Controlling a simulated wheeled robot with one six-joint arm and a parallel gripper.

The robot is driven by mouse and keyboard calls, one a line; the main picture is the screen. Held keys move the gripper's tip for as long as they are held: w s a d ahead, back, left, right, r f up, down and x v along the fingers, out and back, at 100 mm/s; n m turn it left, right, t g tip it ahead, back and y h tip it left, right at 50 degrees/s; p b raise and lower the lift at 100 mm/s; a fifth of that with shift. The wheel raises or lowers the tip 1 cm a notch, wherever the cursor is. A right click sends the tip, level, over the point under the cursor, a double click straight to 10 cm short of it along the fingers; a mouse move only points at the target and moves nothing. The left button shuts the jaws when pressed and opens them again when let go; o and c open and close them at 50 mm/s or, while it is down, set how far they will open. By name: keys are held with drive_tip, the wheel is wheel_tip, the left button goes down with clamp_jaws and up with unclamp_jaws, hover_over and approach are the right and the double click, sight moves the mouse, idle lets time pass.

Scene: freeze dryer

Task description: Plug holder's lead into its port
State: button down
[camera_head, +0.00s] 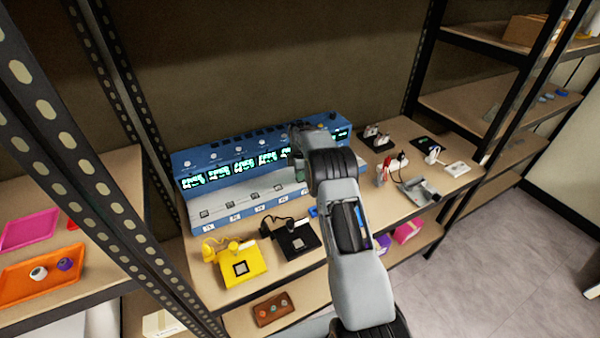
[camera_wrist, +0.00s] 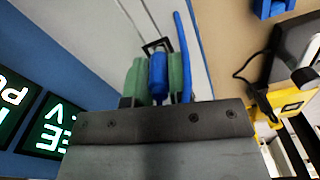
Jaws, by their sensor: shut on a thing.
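In the wrist view my gripper (camera_wrist: 158,68) has green fingers shut on a blue plug (camera_wrist: 158,80). A blue lead (camera_wrist: 183,50) runs up beside the right finger. A dark square outline (camera_wrist: 154,45), perhaps a port, lies just beyond the plug on the pale ledge; I cannot tell whether they touch. A blue holder (camera_wrist: 270,8) shows partly at the top right, and a bit of blue (camera_head: 313,211) shows beside my arm in the head view. The blue freeze dryer unit (camera_head: 190,160) has lit displays and a row of ports on its pale ledge (camera_head: 230,212). My arm hides the gripper in the head view.
A yellow holder (camera_head: 240,267) and a black holder (camera_head: 297,240) with leads sit in front of the unit. Metal shelf posts (camera_head: 90,190) rise at left.

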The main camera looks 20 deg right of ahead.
drive_tip(key=shift+f+b, duration=0.3)
drive_tip(key=shift+f, duration=0.25)
drive_tip(key=c, duration=1)
unclamp_jaws()
drive_tip(key=shift+o, duration=0.2)
drive_tip(key=shift+r, duration=0.1)
